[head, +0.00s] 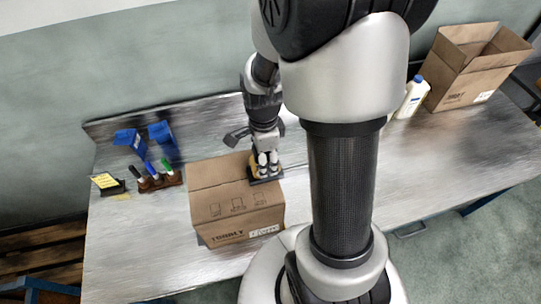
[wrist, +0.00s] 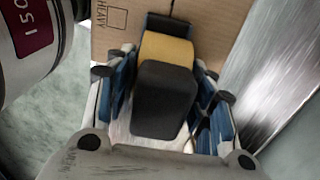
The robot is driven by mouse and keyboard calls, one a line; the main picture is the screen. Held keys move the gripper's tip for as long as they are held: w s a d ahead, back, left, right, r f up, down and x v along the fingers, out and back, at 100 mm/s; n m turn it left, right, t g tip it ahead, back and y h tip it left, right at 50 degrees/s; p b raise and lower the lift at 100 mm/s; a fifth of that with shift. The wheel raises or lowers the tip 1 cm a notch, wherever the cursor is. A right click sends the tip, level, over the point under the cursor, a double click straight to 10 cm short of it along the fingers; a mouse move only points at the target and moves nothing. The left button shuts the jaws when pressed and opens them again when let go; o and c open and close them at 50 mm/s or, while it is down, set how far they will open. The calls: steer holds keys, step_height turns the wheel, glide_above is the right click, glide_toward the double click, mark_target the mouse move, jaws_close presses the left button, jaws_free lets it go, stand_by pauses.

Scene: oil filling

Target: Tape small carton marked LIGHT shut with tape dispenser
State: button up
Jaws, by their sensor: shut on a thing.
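A brown carton (head: 235,200) stands on the metal table with its top flaps down. Its front has printing and a white label too small to read. My gripper (head: 267,160) is shut on the tape dispenser (head: 264,172), at the right edge of the carton's top. In the wrist view the dispenser (wrist: 165,90), yellow and black, sits between the blue-sided fingers of my gripper (wrist: 163,88). The carton's cardboard (wrist: 215,25) lies beyond it, with the printed word HEAVY beside a box. I cannot tell whether the dispenser touches the carton.
An open carton (head: 470,65) and a white bottle (head: 412,99) stand at the right of the table. At the left are a marker stand (head: 157,182), blue items (head: 129,140) and a black-and-yellow item (head: 106,183). A dark tool (head: 236,137) lies behind the carton. The table's right front is clear.

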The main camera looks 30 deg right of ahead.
mark_target(252, 159)
steer(key=shift+w+a+f, duration=0.1)
steer(key=shift+w+a, duration=0.15)
steer(key=shift+a, duration=0.5)
steer(key=shift+w+a+f, duration=0.1)
steer(key=shift+w+a, duration=0.1)
steer(key=shift+a, duration=0.55)
steer(key=shift+a, duration=0.1)
steer(key=shift+w+a+r, duration=0.1)
steer(key=shift+w+a, duration=0.1)
steer(key=shift+a, duration=0.4)
steer(key=shift+w+a+r, duration=0.1)
steer(key=shift+w+a, duration=0.1)
steer(key=shift+a, duration=0.4)
steer(key=shift+a, duration=0.1)
steer(key=shift+w+a, duration=0.25)
steer(key=shift+a, duration=0.35)
steer(key=shift+w+a, duration=0.25)
steer(key=shift+a, duration=0.3)
steer(key=shift+w+a+f, duration=0.1)
steer(key=shift+w+a, duration=0.05)
steer(key=shift+a, duration=0.5)
steer(key=shift+w+a+f, duration=0.1)
steer(key=shift+w+a, duration=0.05)
steer(key=shift+a, duration=0.45)
